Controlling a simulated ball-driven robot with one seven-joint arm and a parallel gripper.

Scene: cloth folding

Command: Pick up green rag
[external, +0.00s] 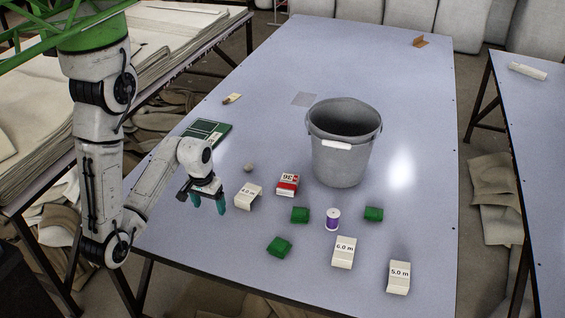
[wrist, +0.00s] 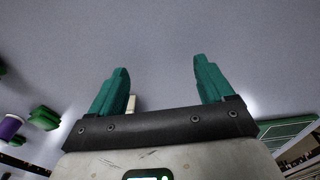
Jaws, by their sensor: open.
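Three small folded green rags lie on the table in the external view: one near the front (external: 279,247), one in the middle (external: 300,214), and one at the right (external: 374,214). My gripper (external: 209,203), with teal fingers, is above the table to the left of them. In the wrist view my gripper (wrist: 160,68) is open, with nothing held between its fingers.
A grey bucket (external: 340,160) stands behind the rags. A purple spool (external: 333,220), a red-and-white box (external: 287,184) and white labelled blocks, one (external: 248,195) beside my gripper, are around them. A green board (external: 208,132) lies farther back. The table's far part is mostly clear.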

